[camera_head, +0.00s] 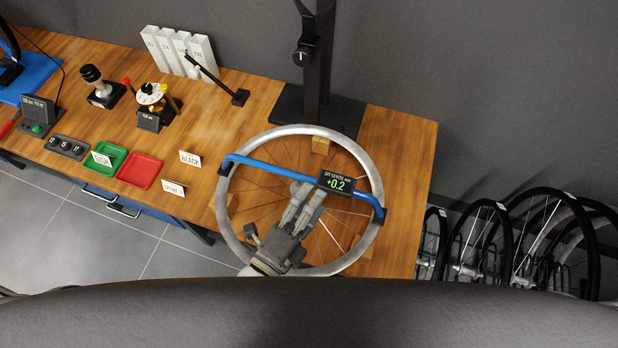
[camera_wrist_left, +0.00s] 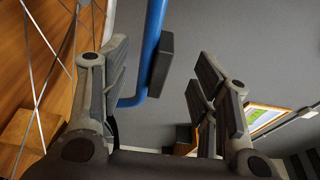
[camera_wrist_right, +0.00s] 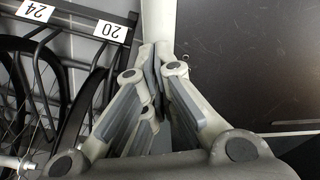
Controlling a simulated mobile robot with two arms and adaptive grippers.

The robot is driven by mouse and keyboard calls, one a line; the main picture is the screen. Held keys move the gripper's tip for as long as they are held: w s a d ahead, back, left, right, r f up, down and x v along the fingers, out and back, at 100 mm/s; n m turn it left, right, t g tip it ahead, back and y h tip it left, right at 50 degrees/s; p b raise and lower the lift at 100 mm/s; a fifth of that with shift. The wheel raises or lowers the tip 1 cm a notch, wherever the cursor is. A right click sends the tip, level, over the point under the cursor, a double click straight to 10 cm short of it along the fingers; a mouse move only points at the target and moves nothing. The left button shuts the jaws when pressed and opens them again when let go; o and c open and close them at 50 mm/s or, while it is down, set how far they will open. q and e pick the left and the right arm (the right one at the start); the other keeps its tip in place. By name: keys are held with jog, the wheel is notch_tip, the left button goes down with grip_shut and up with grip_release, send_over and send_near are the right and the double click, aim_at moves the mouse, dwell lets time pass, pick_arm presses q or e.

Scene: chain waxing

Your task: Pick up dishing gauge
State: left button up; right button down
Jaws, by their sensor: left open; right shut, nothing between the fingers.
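The dishing gauge (camera_head: 270,167) is a blue bar with bent ends and a dark display reading +0.2. It lies across a spoked wheel (camera_head: 226,222) on the bench. My left gripper (camera_head: 308,190) is over the wheel, with its fingertips close to the bar beside the display. In the left wrist view the blue bar (camera_wrist_left: 155,25) and a dark block on it show between the spread fingers (camera_wrist_left: 160,80); contact cannot be told. My right gripper (camera_wrist_right: 153,75) is shut and empty in the right wrist view, away from the gauge, and is outside the head view.
A black upright post (camera_head: 318,75) on a dark base stands behind the wheel. Green (camera_head: 112,165) and red (camera_head: 139,172) trays, small cards and several tools fill the bench's left part. Wheels in a rack (camera_head: 480,240) stand to the right. The bench's right end (camera_head: 410,150) is clear.

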aim_at(323, 186)
pick_arm(q)
jog(key=shift+f+x, duration=0.1)
jog(key=shift+x, duration=1.25)
jog(key=shift+f+x, duration=0.15)
jog(key=shift+x, duration=1.15)
grip_shut()
